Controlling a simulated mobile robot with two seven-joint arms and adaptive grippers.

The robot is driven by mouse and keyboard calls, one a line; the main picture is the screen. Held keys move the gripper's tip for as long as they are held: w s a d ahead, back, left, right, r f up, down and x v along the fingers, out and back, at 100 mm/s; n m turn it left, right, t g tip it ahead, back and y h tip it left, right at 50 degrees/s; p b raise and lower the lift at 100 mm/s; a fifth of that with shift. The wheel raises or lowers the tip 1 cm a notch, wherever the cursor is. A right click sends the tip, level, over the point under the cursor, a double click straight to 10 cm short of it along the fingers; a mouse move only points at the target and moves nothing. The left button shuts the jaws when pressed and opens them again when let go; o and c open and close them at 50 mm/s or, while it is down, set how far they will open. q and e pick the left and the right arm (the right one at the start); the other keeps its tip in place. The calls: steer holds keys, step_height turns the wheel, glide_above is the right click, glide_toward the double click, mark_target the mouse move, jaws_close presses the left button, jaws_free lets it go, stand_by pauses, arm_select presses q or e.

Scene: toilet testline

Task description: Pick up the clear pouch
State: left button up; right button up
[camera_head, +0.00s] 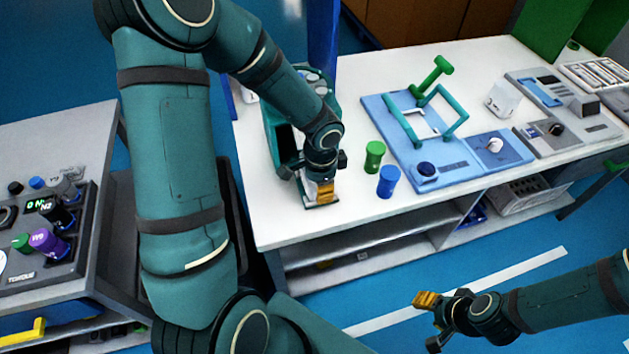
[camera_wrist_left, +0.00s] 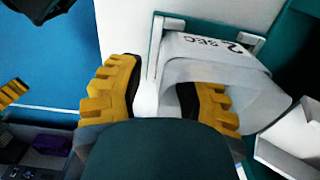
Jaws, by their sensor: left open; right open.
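A pale, see-through-looking pouch (camera_wrist_left: 205,68) marked "2 SEC" shows in the left wrist view, by a teal-edged white holder (camera_wrist_left: 157,48). My left gripper (camera_wrist_left: 160,95) is open there. One yellow finger is left of the pouch; the other overlaps the pouch's lower part, and I cannot tell whether it touches. In the head view my left gripper (camera_head: 323,190) points down over the front of a teal stand (camera_head: 275,140) at the table's left end, mostly hiding the pouch. My right gripper (camera_head: 429,320) is open and empty, off the table's front, above the floor.
A green cylinder (camera_head: 374,156) and a blue cylinder (camera_head: 388,181) stand close right of my left gripper. A blue board (camera_head: 405,160) with a teal frame lies beyond them on the white table (camera_head: 270,225). A grey control panel (camera_head: 75,255) stands far left.

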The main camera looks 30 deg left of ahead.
arm_select(q)
steer(key=shift+c, duration=0.3)
jaws_close()
steer(key=shift+r, duration=0.15)
